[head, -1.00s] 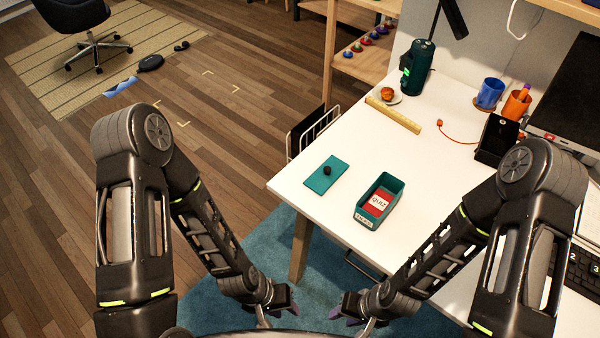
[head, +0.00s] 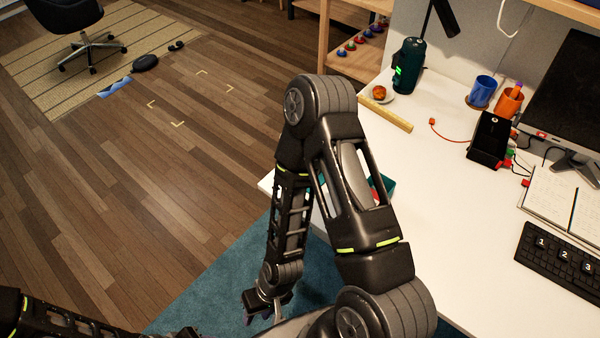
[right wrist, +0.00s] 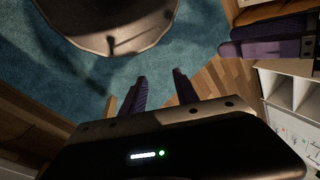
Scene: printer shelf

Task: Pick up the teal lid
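The teal lid cannot be seen now; my right arm covers that part of the desk in the head view. A small corner of the teal box (head: 389,184) shows beside the arm, with a bit of red in it. My right gripper (head: 262,308) hangs low, off the desk's near left side, above the blue rug. In the right wrist view its two fingers (right wrist: 160,88) are apart with nothing between them. My left gripper (head: 185,332) barely shows at the bottom edge; purple finger parts also show at the upper right of the right wrist view.
The white desk (head: 450,215) holds a wooden ruler (head: 386,114), a plate with a bun, a dark green flask (head: 409,65), blue and orange cups, a black stand (head: 489,140), a notebook and a keyboard (head: 556,256).

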